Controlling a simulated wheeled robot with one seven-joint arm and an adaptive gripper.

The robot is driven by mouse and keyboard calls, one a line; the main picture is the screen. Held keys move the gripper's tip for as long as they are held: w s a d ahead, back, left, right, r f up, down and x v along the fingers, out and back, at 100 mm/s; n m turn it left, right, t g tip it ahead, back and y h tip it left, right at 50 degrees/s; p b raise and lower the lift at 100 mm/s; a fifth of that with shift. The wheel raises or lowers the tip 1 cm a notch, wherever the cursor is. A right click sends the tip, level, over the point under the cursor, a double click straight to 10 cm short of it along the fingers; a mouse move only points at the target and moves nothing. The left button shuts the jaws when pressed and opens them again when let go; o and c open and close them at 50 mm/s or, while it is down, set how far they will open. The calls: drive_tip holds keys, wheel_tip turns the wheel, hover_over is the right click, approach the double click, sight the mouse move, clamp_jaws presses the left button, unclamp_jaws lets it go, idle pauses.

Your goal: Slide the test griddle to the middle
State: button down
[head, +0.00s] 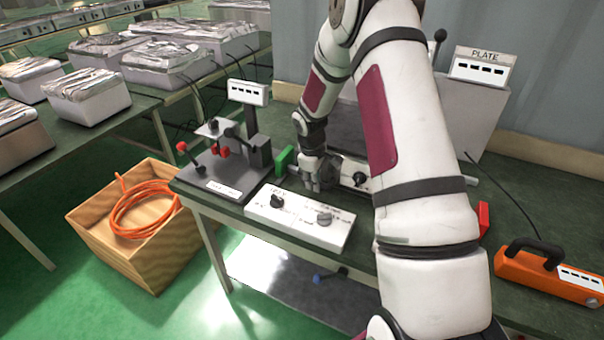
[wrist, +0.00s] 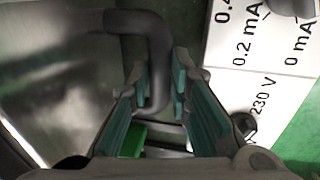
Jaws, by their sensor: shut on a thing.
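The test griddle appears to be the broad grey metal body (wrist: 55,85) at the left of the wrist view. A dark bent handle (wrist: 148,30) runs from it down between my fingers. My gripper (wrist: 160,88) is shut on this handle, with a teal-padded finger on each side. In the head view my gripper (head: 318,182) points down at the left front corner of the griddle (head: 345,128). My arm hides much of the griddle's right side.
A white panel with knobs (head: 300,218) lies in front of my gripper. A dark test stand (head: 222,172) is to its left. A grey box with a PLATE display (head: 485,66) stands behind. An orange case (head: 548,277) is at the right. A wooden crate (head: 150,250) is on the floor.

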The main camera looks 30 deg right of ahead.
drive_tip(key=s+d, duration=0.1)
drive_tip(key=s, duration=0.1)
drive_tip(key=s+d+p, duration=0.1)
drive_tip(key=s+d, duration=0.1)
drive_tip(key=s+d+p, duration=0.1)
drive_tip(key=s, duration=0.2)
drive_tip(key=shift+s+d, duration=0.1)
drive_tip(key=shift+d, duration=0.25)
drive_tip(key=c, duration=1.5)
unclamp_jaws()
drive_tip(key=r, duration=0.4)
drive_tip(key=a+r, duration=0.1)
drive_tip(key=r, duration=0.3)
drive_tip(key=s+a+r, duration=0.1)
drive_tip(key=r, duration=0.2)
drive_tip(key=shift+s+r, duration=0.1)
drive_tip(key=shift+r, duration=0.3)
